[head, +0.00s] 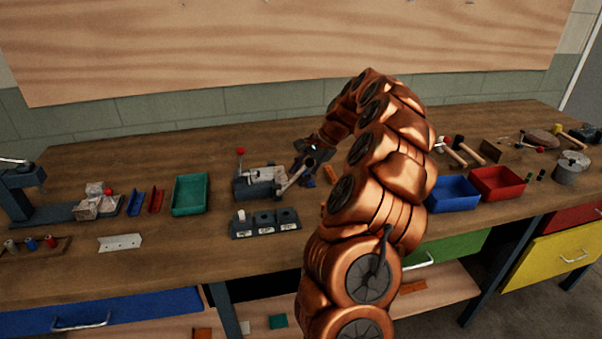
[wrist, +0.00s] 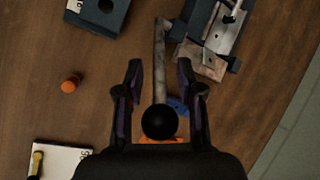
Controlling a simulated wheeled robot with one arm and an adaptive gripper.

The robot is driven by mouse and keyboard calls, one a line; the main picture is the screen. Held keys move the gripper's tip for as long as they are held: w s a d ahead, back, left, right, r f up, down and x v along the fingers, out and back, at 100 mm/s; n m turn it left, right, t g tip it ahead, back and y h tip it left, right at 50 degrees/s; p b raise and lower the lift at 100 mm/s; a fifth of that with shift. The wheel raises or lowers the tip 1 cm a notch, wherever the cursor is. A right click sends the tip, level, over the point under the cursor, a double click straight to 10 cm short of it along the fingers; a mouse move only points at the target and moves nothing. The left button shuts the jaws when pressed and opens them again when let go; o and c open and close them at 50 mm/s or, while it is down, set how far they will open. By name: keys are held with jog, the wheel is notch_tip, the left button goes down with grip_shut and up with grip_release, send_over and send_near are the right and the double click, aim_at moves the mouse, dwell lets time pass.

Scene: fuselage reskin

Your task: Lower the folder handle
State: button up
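The folder (head: 262,183) is a small grey bench machine at the middle of the workbench. In the wrist view its grey body (wrist: 215,40) is at the upper right. Its handle is a grey bar (wrist: 160,62) ending in a black ball knob (wrist: 158,122); in the head view the bar (head: 293,180) slants up to the right from the folder. My gripper (wrist: 160,72) is open, with one finger on each side of the bar and visible gaps on both sides. In the head view my gripper (head: 309,163) is beside the folder's right end, partly hidden by my arm.
A dark block with several holes (head: 266,223) sits in front of the folder. A green tray (head: 190,194) is to its left. Blue (head: 453,193) and red (head: 497,183) bins stand right of my arm. An orange cylinder (wrist: 70,85) is left of my gripper.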

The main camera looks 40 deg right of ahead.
jog(key=v, duration=1.2)
dwell(0.6)
